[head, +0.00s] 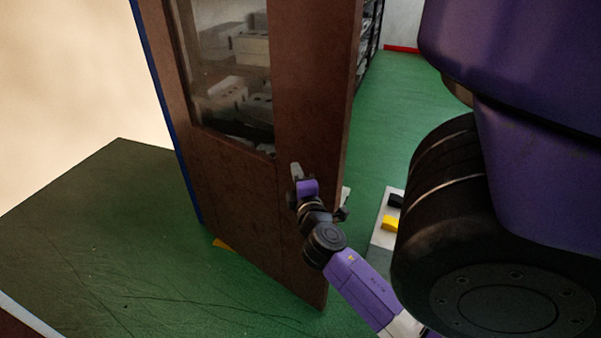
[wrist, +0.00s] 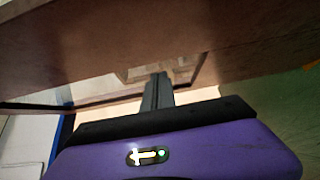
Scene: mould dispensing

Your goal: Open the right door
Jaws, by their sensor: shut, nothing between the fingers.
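The brown door (head: 310,90) with a glass window stands at an angle in the middle of the head view. A blue strip runs down its left edge, and its right edge stands free with open floor beside it. My gripper (head: 296,170) is shut and empty, in front of the door's lower right part, just below the window's corner. In the wrist view the shut fingers (wrist: 157,92) point at the brown door (wrist: 130,40), which fills the upper part. I cannot tell whether they touch it. No handle can be made out clearly.
Green floor (head: 400,120) runs clear to the right of the door, towards a dark shelf rack (head: 370,40). A pale mat (head: 384,236) with black and yellow pieces lies right of my gripper. A beige wall (head: 70,70) stands at left.

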